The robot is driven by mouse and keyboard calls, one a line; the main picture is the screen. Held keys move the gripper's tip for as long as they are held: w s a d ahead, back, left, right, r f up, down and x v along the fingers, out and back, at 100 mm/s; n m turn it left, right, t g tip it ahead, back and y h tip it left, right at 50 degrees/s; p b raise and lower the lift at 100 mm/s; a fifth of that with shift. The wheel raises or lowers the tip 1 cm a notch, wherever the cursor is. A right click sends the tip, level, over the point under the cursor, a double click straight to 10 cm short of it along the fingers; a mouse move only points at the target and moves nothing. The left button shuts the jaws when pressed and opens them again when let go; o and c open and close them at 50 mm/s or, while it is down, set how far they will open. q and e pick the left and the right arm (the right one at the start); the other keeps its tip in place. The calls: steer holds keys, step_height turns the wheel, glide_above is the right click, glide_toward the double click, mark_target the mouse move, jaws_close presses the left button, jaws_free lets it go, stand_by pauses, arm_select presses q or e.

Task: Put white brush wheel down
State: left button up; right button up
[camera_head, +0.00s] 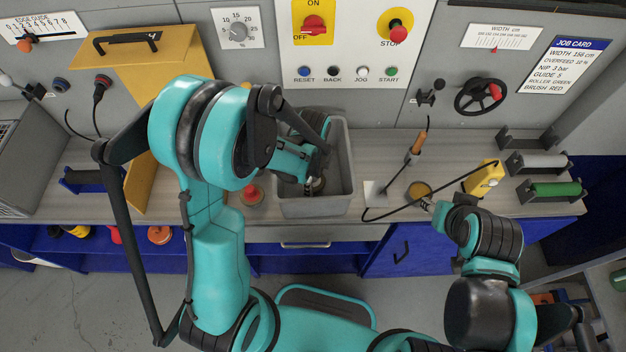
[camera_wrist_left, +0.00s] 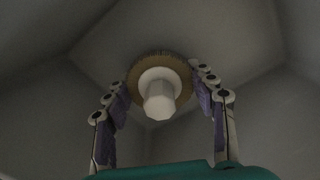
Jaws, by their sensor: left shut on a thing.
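The white brush wheel (camera_wrist_left: 158,96) shows in the left wrist view, with a white hub and a ring of tan bristles. My left gripper (camera_wrist_left: 160,78) is shut on it, one pair of fingers on each side. In the head view my left gripper (camera_head: 315,184) reaches down inside the grey bin (camera_head: 345,150), and my arm hides most of the wheel there. The bin walls surround the wheel in the wrist view; whether it touches the floor I cannot tell. My right gripper (camera_head: 432,205) is at the bench's front edge beside a round tan disc (camera_head: 420,189); its fingers are too small to read.
A yellow device (camera_head: 484,179) with a black cable lies on the right of the bench. A green roller (camera_head: 556,189) and a white roller (camera_head: 541,161) rest in holders at the far right. A red-topped object (camera_head: 251,194) stands left of the bin. A control panel (camera_head: 345,45) is behind.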

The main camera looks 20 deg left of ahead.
arm_select(q)
steer(key=shift+f, duration=0.2)
steer(key=o, duration=1.3)
steer(key=shift+o, duration=0.2)
steer(key=shift+r, duration=0.1)
